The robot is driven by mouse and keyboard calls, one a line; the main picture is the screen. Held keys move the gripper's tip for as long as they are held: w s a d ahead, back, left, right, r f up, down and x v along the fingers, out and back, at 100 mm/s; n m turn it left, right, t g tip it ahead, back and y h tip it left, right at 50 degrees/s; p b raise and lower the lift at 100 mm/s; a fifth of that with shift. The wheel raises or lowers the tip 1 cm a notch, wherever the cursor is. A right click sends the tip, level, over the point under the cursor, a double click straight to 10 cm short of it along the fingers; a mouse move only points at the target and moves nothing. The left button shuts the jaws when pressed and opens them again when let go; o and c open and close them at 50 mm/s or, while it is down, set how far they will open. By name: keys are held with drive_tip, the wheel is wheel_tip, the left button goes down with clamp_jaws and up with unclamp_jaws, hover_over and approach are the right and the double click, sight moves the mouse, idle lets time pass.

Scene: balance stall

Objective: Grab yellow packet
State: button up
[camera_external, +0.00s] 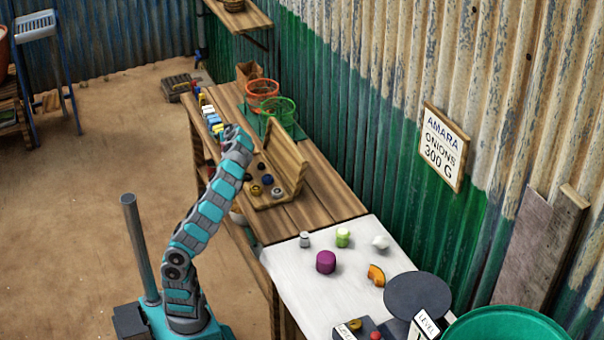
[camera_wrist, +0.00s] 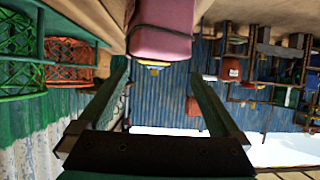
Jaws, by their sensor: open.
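An orange basket (camera_external: 262,88) and a green basket (camera_external: 280,107) stand right of the packets. A wooden tray (camera_external: 288,165) with several small round things is nearer.

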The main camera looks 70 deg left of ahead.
sight(224, 130)
drive_tip(key=x, duration=0.7)
drive_tip(key=shift+w+a+f, duration=0.25)
drive_tip(key=shift+w, duration=0.15)
clamp_jaws()
idle(0.5)
